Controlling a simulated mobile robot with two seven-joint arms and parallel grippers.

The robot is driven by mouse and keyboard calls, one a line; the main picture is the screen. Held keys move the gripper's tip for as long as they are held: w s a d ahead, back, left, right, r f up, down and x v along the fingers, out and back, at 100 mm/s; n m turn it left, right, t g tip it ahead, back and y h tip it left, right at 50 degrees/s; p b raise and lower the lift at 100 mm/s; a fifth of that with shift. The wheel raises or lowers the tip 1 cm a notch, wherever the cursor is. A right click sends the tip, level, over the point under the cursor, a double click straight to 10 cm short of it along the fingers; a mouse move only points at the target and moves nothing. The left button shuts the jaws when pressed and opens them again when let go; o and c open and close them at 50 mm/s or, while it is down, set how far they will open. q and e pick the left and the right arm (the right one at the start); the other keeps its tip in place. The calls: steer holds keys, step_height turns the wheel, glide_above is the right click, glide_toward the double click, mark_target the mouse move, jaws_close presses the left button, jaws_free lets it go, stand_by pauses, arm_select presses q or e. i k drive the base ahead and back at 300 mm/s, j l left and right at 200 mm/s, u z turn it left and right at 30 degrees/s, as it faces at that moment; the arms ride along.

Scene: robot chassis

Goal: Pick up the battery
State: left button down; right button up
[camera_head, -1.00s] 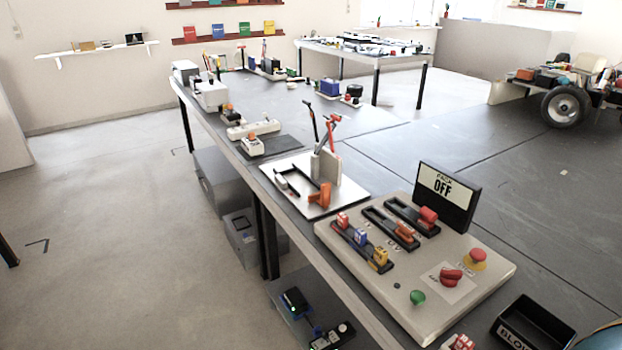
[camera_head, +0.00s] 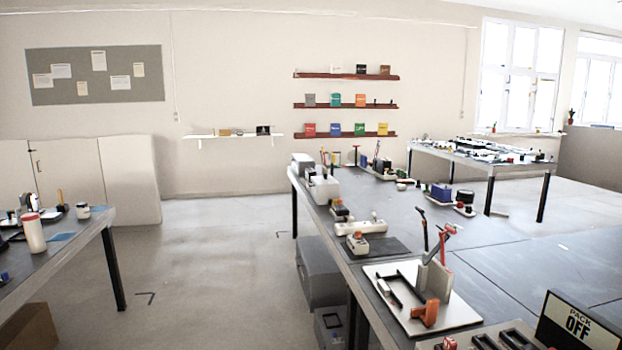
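No thing in the camera_head view can be told for certain as the battery. A small blue block (camera_head: 441,192) sits on the long grey workbench (camera_head: 390,215), right of its middle, but it is too small to identify. Neither of my grippers is in view.
A white board (camera_head: 468,312) with upright tools stands on the near bench. A "PACK OFF" sign (camera_head: 578,324) is at lower right. A left table (camera_head: 80,240) holds a white bottle (camera_head: 33,235). The floor (camera_head: 220,270) between the tables is clear.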

mark_target(311, 174)
steer(key=i+j+u, duration=0.45)
steer(key=i+j, duration=0.35)
steer(key=i, duration=3.3)
steer(key=i+l, duration=0.1)
steer(key=i, duration=1)
steer(key=i+l+u, duration=0.1)
steer(key=i, duration=0.45)
steer(key=i+z, duration=0.1)
steer(key=i, duration=0.75)
steer(key=i+j+z, duration=0.15)
steer(key=i, duration=0.7)
steer(key=i+z, duration=0.4)
steer(key=i+j+z, duration=0.1)
steer(key=i+z, duration=0.3)
steer(key=i+j+z, duration=0.2)
steer(key=z, duration=0.2)
steer(key=i+z, duration=0.15)
steer(key=z, duration=0.25)
steer(key=i+j+z, duration=0.1)
steer(key=z, duration=0.35)
steer(key=i+j+z, duration=0.1)
steer(key=z, duration=0.3)
steer(key=j+z, duration=0.2)
steer(key=z, duration=0.2)
steer(key=i, duration=0.05)
